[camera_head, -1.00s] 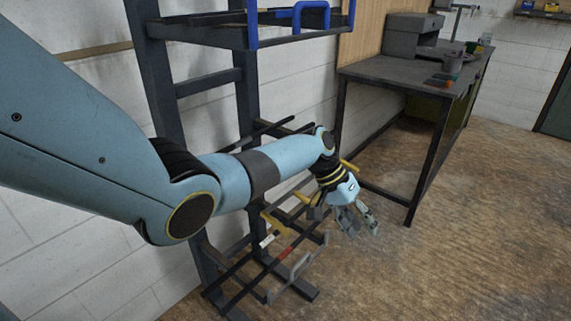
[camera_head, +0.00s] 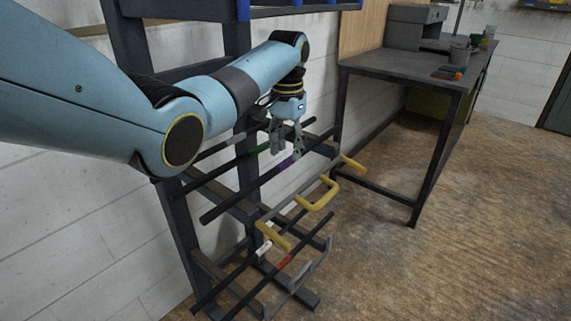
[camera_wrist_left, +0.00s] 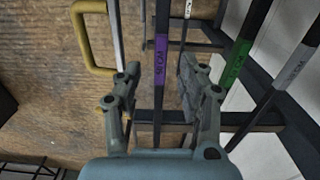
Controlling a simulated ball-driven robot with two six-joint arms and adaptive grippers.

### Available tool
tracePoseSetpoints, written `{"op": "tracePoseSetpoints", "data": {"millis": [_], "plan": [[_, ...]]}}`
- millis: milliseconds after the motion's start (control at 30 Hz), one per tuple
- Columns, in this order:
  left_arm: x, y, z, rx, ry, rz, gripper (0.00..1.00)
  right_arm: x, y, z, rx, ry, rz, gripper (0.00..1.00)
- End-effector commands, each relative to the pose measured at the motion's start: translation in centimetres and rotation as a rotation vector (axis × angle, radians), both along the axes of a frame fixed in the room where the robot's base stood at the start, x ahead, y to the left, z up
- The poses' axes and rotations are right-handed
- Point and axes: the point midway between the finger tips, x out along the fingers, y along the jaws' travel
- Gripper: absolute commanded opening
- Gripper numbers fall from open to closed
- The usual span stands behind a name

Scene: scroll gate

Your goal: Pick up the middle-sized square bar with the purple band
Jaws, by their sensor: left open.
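The dark bar with the purple band (camera_head: 278,171) lies across the arms of the rack's middle level. In the left wrist view the band (camera_wrist_left: 161,58) shows marked writing, and the bar runs between my two fingers in the picture. My left gripper (camera_head: 284,152) points down over this level, just above the bar. In the left wrist view my left gripper (camera_wrist_left: 160,90) is open and holds nothing; whether the fingertips reach down to the bar's height I cannot tell. My right gripper is not in view.
A bar with a green band (camera_wrist_left: 235,62) and one with a grey-white band (camera_wrist_left: 294,65) lie beside it, towards the wall. Yellow stop brackets (camera_head: 318,198) stick out in front. A lower level holds bars with white (camera_head: 263,248) and red (camera_head: 285,262) bands. A workbench (camera_head: 405,72) stands right.

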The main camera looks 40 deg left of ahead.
Motion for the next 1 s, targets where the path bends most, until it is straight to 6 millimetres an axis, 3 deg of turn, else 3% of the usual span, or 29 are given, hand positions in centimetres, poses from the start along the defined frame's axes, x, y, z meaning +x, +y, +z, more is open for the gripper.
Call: {"op": "tracePoseSetpoints", "data": {"millis": [133, 400, 733, 1000], "plan": [[0.0, 0.1, -2.2, -0.001, 0.001, -0.001, 0.40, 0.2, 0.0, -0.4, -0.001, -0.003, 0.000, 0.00], [0.0, 0.0, -2.6, -0.001, 0.000, -0.001, 0.40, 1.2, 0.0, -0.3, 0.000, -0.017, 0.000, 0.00], [0.0, 0.0, -2.6, -0.001, 0.000, -0.001, 0.00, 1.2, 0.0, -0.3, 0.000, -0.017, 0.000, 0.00], [0.0, 0.0, -2.6, -0.001, 0.000, -0.001, 0.00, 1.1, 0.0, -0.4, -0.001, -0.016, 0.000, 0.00]]}}
